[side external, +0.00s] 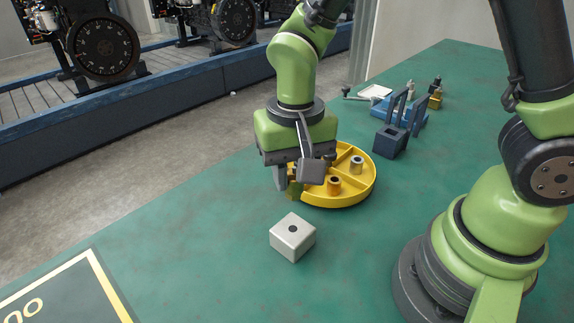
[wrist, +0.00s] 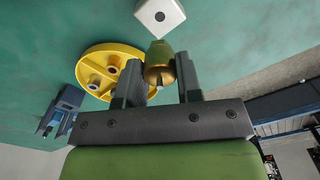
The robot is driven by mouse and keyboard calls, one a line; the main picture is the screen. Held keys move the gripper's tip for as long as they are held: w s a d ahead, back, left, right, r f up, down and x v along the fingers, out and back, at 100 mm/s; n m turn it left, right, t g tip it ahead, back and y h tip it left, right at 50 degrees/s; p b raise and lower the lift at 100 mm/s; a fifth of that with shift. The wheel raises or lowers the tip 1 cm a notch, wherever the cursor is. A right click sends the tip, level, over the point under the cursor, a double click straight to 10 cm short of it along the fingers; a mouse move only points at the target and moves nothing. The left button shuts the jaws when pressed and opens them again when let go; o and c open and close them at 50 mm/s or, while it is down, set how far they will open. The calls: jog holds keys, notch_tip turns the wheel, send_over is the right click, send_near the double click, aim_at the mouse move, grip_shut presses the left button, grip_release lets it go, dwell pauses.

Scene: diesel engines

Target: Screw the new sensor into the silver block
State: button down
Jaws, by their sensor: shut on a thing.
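The silver block (side external: 293,241) is a pale cube with a dark round hole in its top. It sits on the green table, in front of the yellow tray, and shows at the top of the wrist view (wrist: 172,14). My gripper (side external: 294,183) is shut on a brass-coloured sensor (wrist: 160,60), held between the two fingertips. It hangs at the left edge of the tray, behind the block and apart from it. In the side view the fingers partly hide the sensor.
The round yellow tray (side external: 345,202) has divided compartments; a brown-gold fitting (side external: 334,186) and a silver-topped one (side external: 356,165) stand in it. A dark blue holder (side external: 391,142) and a blue rack with small parts (side external: 410,112) stand behind. The table around the block is clear.

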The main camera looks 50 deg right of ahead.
jog(key=shift+f, duration=3.1)
jog(key=shift+f, duration=0.6)
jog(key=shift+f, duration=0.1)
jog(key=m, duration=1)
jog(key=shift+f+m, duration=0.15)
jog(key=shift+m, duration=0.15)
jog(key=m, duration=0.5)
jog(key=shift+m, duration=0.4)
jog(key=m, duration=0.5)
jog(key=shift+f, duration=0.1)
